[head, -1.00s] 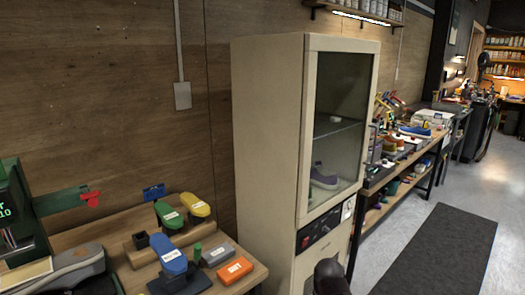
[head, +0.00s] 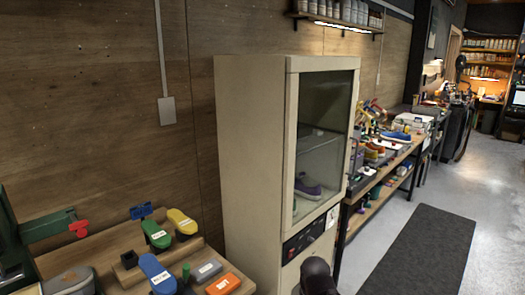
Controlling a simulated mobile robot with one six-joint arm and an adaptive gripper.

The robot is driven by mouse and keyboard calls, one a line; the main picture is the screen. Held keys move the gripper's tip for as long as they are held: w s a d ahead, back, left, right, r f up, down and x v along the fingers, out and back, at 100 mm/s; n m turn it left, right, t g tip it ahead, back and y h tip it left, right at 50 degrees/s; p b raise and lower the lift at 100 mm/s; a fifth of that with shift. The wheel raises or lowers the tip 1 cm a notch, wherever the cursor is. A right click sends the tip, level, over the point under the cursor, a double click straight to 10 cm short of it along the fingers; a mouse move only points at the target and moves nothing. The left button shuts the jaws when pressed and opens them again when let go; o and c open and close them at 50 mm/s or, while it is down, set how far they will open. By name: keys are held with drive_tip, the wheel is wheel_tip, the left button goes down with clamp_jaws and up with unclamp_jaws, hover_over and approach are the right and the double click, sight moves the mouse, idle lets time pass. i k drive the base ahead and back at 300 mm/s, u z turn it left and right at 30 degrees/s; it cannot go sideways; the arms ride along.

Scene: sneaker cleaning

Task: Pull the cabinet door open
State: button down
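The beige cabinet (head: 250,170) stands against the wood wall in the middle of the head view. Its glass-fronted door (head: 322,130) faces right and appears shut. Through the glass a purple sneaker (head: 307,187) sits low inside, under a glass shelf. A control panel (head: 303,238) with a red switch is below the door. A dark rounded part of my arm (head: 317,278) shows at the bottom edge, in front of the cabinet's lower part. My gripper's fingers are not seen.
A wooden bench (head: 205,258) with shoe-shaped colored pieces and small blocks stands at the left. A long cluttered workbench (head: 385,170) runs back on the right. A dark floor mat (head: 420,250) lies on open floor at the right.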

sight(295, 65)
drive_tip(key=k, duration=0.65)
drive_tip(key=z, duration=0.7)
drive_tip(key=i, duration=1.65)
drive_tip(key=u, duration=0.3)
